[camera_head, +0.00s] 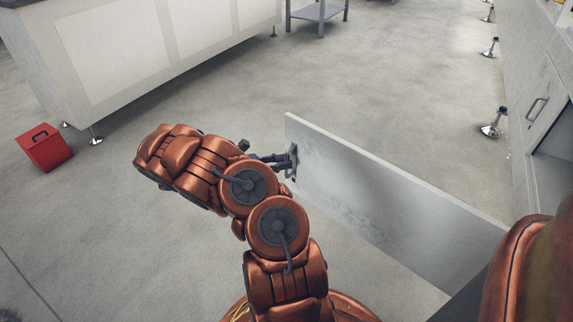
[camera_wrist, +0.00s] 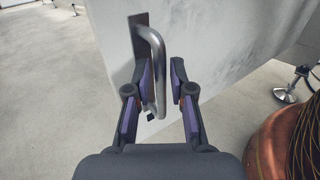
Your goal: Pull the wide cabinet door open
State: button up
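The wide cabinet door (camera_head: 385,195) is a pale grey panel that stands swung out over the floor, its far end near my gripper. Its bar handle (camera_head: 292,158) is on that far end; in the wrist view the metal handle bar (camera_wrist: 159,62) stands upright on a dark plate. My gripper (camera_head: 275,160) is at the handle. In the wrist view my gripper (camera_wrist: 164,75) has its two fingers apart, one on each side of the bar. A gap shows between the bar and the right finger. The door's hinge side is partly hidden.
A cabinet front (camera_head: 540,100) with another handle and metal feet stands at right. A red box (camera_head: 44,148) is on the floor at left, by a white counter (camera_head: 130,50). The floor (camera_head: 400,90) beyond the door is clear.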

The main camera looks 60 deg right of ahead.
jog(key=shift+s+d, duration=0.45)
jog(key=shift+c, duration=0.4)
grip_shut()
